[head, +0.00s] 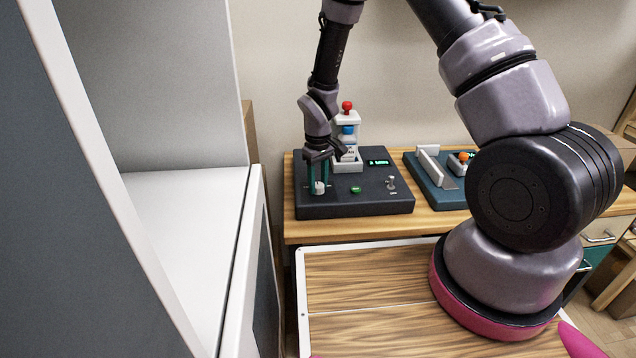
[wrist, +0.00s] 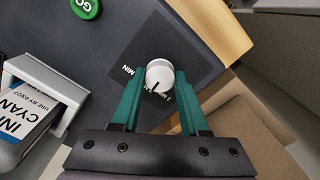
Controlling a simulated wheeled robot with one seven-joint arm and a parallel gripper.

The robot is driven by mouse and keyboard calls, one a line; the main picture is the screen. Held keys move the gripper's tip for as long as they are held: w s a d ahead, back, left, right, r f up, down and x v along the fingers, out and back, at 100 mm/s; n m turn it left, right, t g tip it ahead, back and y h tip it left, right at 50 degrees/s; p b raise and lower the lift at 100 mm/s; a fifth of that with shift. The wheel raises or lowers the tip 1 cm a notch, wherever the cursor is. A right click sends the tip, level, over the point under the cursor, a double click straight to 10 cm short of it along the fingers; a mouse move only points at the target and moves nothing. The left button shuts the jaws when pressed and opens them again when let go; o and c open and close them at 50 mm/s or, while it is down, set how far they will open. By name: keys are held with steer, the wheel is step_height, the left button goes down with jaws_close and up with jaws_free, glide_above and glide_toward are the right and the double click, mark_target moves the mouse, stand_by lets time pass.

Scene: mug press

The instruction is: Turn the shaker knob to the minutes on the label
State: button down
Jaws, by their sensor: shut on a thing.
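The white shaker knob (wrist: 160,72) stands on the dark panel of the shaker (head: 350,208). My gripper (wrist: 158,84) is shut on the knob, with one green finger at each side. My gripper also shows in the head view (head: 319,178), pointing down at the left of the shaker. A dark pointer line on the knob faces the lower edge in the wrist view, near small dial marks partly hidden by the fingers. "MIN" is printed beside the knob. A bottle (wrist: 28,112) in a pale holder (wrist: 62,82) carries a label reading "INK CYAN" and "USE BY 03/27"; no minutes are readable on it.
A green GO button (head: 356,189), a lit display (head: 378,163) and a small metal-coloured part (head: 391,183) are on the shaker. A teal device (head: 430,180) stands to the right on the wooden table (head: 300,232). A white cabinet (head: 190,220) is close on the left.

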mark_target(319, 185)
steer(key=shift+m, duration=0.6)
steer(key=shift+c, duration=2.1)
jaws_free()
step_height(319, 185, up, 11)
steer(key=shift+d, duration=0.1)
